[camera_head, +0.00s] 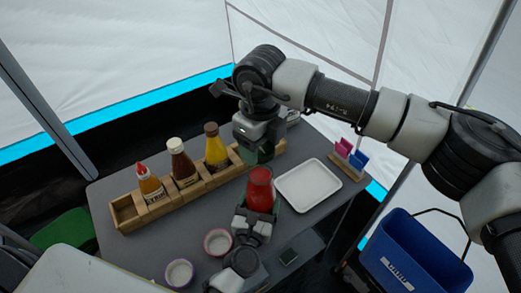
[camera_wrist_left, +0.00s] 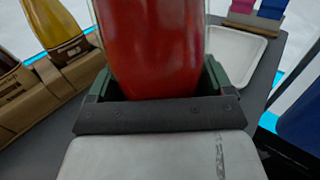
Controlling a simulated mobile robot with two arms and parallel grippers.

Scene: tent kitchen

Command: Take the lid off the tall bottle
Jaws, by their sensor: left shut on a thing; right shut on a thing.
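The tall red bottle (camera_head: 261,192) stands over the right part of the table, in my left gripper (camera_head: 258,209). That gripper is shut around its lower part, and the red body fills the left wrist view (camera_wrist_left: 155,50). My right gripper (camera_head: 261,156) points down right at the top end of the bottle and is shut. What it grips, which looks to be the lid, is hidden between its fingers. Whether the lid is still seated or apart from the bottle cannot be told.
A wooden rack (camera_head: 157,211) holds an orange-red bottle (camera_head: 150,186), a brown bottle (camera_head: 182,165) and a yellow bottle (camera_head: 215,150). A white tray (camera_head: 309,185) lies right of the red bottle. Small bowls (camera_head: 179,273) sit at the front. A blue bucket (camera_head: 412,262) stands off the table.

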